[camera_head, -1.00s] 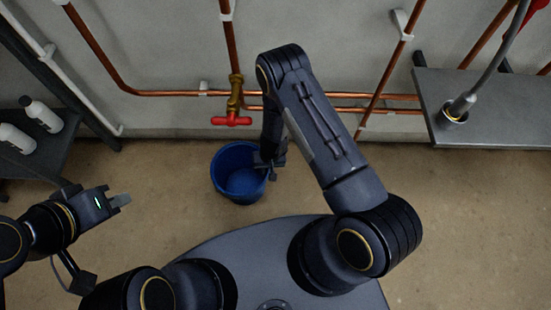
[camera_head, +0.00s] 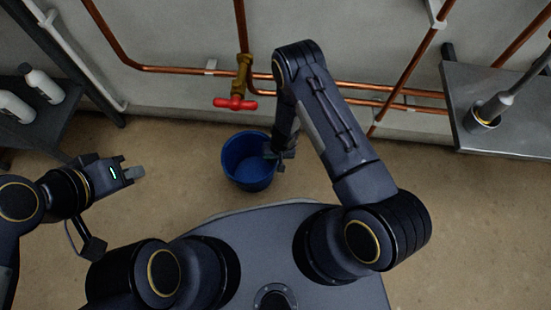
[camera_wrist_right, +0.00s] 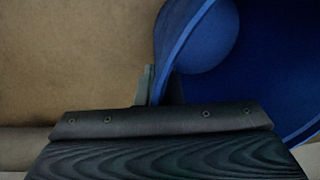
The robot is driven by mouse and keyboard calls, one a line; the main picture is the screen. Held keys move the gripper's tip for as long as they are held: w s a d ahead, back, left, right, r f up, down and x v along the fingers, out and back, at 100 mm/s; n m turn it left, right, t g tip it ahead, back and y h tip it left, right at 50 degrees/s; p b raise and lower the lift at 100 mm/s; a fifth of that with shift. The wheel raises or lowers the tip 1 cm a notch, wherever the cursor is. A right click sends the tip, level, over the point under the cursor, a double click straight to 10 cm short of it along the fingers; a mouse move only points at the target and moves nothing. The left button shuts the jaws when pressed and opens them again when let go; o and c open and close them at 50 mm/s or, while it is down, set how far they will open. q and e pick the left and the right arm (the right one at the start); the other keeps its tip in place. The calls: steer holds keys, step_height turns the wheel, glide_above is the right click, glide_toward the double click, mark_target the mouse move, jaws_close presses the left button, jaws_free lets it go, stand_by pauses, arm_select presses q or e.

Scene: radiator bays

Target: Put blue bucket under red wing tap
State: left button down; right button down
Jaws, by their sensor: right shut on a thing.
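The blue bucket (camera_head: 249,163) is upright and empty, on or just above the floor, in the head view. The red wing tap (camera_head: 235,103) is on a brass valve on the wall, just above the bucket's far rim in the picture. My right gripper (camera_head: 276,154) is shut on the bucket's right rim. In the right wrist view its fingers (camera_wrist_right: 160,88) pinch the rim of the bucket (camera_wrist_right: 245,70). My left gripper (camera_head: 134,174) is empty, left of the bucket and apart from it.
Copper pipes (camera_head: 180,70) run along the wall. A grey shelf (camera_head: 510,125) with a hose end in a cup stands at the right. A dark shelf (camera_head: 60,115) with white bottles (camera_head: 42,84) is at the left. The floor (camera_head: 190,215) around the bucket is clear.

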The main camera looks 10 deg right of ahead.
steer(key=c, duration=1.6)
jaws_free()
steer(key=shift+o, duration=0.2)
